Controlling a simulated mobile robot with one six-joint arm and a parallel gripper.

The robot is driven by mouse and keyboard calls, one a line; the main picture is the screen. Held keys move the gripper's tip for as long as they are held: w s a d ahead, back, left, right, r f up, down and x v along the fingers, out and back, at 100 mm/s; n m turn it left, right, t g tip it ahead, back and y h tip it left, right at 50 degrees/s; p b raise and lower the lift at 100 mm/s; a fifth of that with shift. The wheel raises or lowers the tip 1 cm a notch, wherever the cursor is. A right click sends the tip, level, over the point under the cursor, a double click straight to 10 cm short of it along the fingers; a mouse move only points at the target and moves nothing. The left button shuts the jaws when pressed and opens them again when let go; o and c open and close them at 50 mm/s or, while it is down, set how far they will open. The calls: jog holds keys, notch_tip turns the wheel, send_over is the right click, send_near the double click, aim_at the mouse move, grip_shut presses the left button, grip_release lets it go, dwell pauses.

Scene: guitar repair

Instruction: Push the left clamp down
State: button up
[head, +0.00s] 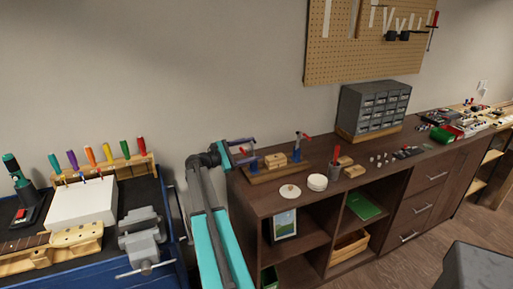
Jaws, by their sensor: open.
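A wooden board (279,174) on the brown cabinet top carries two toggle clamps with a wooden block (275,161) between them. The left clamp (254,165) shows a small blue post, and a bit of red shows near my gripper. My gripper (244,151) is open at this clamp's upper part and partly hides it. I cannot tell whether it touches the handle. The right clamp (297,150) has a blue post, and its red-tipped handle stands up, tilted.
White round discs (317,182), a grey cup (335,170) with a red-handled tool and a wooden block (353,170) lie to the right. A grey drawer cabinet (374,107) stands behind. A blue workbench with a grey vise (141,238) is at left.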

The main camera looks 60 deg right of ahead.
jog(key=shift+x, duration=1.25)
jog(key=c, duration=1.5)
